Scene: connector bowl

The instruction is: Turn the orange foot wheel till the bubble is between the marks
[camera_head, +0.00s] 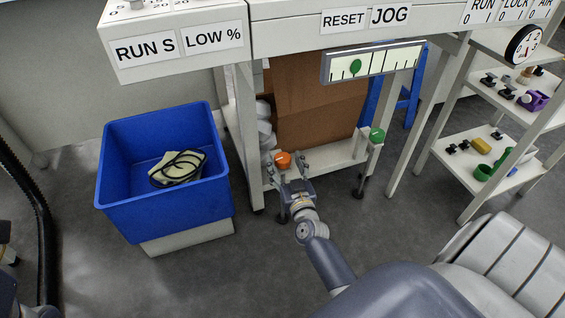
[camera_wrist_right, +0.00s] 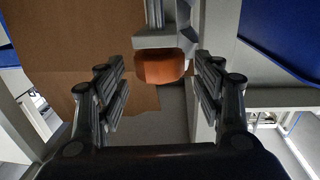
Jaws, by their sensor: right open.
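The orange foot wheel (camera_head: 283,160) sits low at the bench's front leg. In the right wrist view the orange wheel (camera_wrist_right: 160,70) shows between the fingertips, with a gap on each side. My right gripper (camera_head: 287,168) is open around it, one finger to each side; I see no contact. The level gauge (camera_head: 400,57) on the bench front holds a green bubble (camera_head: 355,66), which lies left of the long marks near the middle. My left gripper does not show clearly.
A green foot wheel (camera_head: 377,135) stands to the right on its own foot. A blue bin (camera_head: 125,190) with a cable inside stands at the left. A cardboard sheet (camera_head: 315,105) is behind the wheels. A shelf rack (camera_head: 495,130) with small parts is at the right.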

